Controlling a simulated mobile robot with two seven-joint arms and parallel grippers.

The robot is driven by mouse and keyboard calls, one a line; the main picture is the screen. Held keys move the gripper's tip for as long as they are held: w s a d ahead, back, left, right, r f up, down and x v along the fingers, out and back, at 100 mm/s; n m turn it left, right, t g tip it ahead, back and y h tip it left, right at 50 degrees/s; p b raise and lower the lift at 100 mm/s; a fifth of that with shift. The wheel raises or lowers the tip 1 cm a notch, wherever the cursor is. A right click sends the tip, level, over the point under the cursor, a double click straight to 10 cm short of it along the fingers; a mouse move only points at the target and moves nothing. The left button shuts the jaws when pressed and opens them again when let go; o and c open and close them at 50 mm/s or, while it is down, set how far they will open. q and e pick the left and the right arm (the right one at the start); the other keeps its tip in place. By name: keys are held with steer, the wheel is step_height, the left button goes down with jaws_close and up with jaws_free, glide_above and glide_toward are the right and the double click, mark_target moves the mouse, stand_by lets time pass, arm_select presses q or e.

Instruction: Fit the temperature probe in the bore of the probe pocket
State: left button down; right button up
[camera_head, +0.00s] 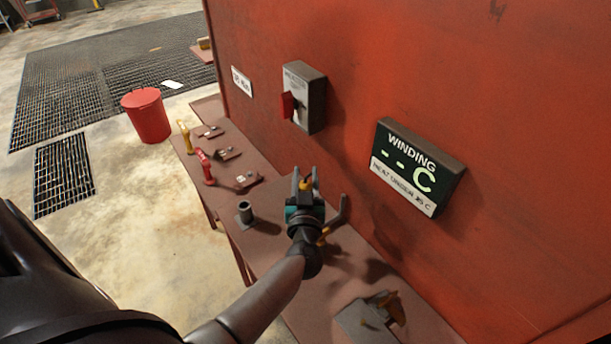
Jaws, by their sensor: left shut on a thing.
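My left gripper (305,180) is above the bench, its fingers pointing away from me. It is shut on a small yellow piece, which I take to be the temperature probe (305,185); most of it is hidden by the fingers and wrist. A short grey upright tube with a dark open top, which looks like the probe pocket (245,214), stands on the bench to the left of the gripper. The probe is apart from the tube. My right gripper is not in view.
The brown bench (273,229) runs along a red wall. Red (205,168) and yellow (185,137) handled fittings stand at its far left. A grey block (362,322) lies nearer. The wall carries a switch box (310,98) and a "WINDING --C" display (415,168). A red bucket (147,115) stands on the floor.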

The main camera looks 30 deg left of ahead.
arm_select(q)
steer(key=shift+p, duration=0.85)
stand_by(1.1)
steer(key=shift+f+b, duration=1.55)
steer(key=shift+f, duration=0.5)
steer(key=shift+c, duration=2.2)
jaws_free()
steer(key=p+v, duration=0.1)
steer(key=v, duration=1.4)
steer(key=shift+d, duration=0.15)
steer(key=shift+s, duration=0.1)
